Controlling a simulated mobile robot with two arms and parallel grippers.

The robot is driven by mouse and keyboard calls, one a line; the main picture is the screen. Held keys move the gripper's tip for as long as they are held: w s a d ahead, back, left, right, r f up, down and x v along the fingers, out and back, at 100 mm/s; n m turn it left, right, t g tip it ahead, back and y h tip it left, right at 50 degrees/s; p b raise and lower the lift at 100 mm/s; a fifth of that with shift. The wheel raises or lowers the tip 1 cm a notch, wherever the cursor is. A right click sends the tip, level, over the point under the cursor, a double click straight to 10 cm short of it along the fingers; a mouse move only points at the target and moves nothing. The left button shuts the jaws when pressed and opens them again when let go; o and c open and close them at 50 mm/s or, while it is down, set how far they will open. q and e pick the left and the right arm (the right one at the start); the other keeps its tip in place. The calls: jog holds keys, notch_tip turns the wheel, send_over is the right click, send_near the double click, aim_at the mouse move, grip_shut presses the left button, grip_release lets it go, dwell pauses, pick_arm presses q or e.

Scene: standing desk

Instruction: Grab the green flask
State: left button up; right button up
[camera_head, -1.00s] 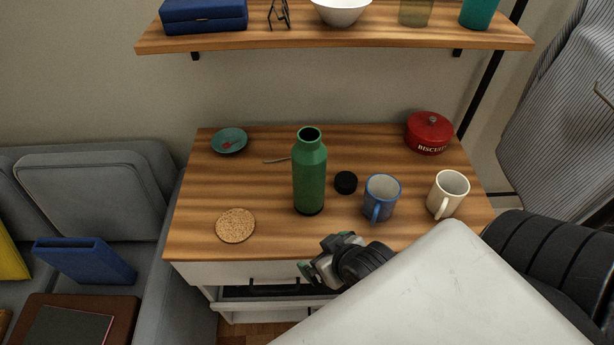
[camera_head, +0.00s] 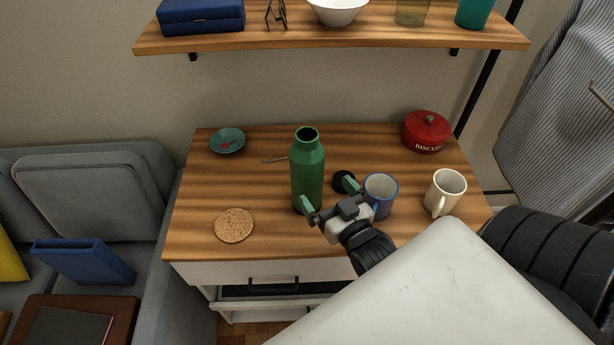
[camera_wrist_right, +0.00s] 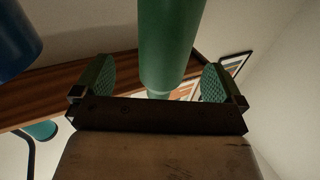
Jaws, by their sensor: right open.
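The green flask (camera_head: 308,172) stands upright and uncapped on the wooden desk top (camera_head: 275,230). My right gripper (camera_head: 328,192) is open at the flask's front right, low near its base. In the right wrist view the flask (camera_wrist_right: 170,45) shows between the two open fingers (camera_wrist_right: 158,82), with space on both sides and nothing held. The left gripper is not in view.
A blue mug (camera_head: 381,193) stands close to the right of my gripper, with a black lid (camera_head: 343,181) behind it. A cream mug (camera_head: 445,190) and red biscuit tin (camera_head: 427,132) are further right. A cork coaster (camera_head: 234,226) lies left. A shelf (camera_head: 330,39) hangs above.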

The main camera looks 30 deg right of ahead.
aim_at(315, 182)
jog(key=shift+w+d, duration=0.1)
jog(key=shift+w, duration=1.05)
jog(key=w+p, duration=0.1)
jog(key=w, duration=0.4)
jog(key=shift+r, duration=0.1)
jog(key=shift+w, duration=0.25)
jog(key=shift+s, duration=0.1)
jog(key=shift+c, duration=0.3)
jog(key=c, duration=1.2)
jog(key=shift+c, duration=0.8)
jog(key=shift+r, duration=0.1)
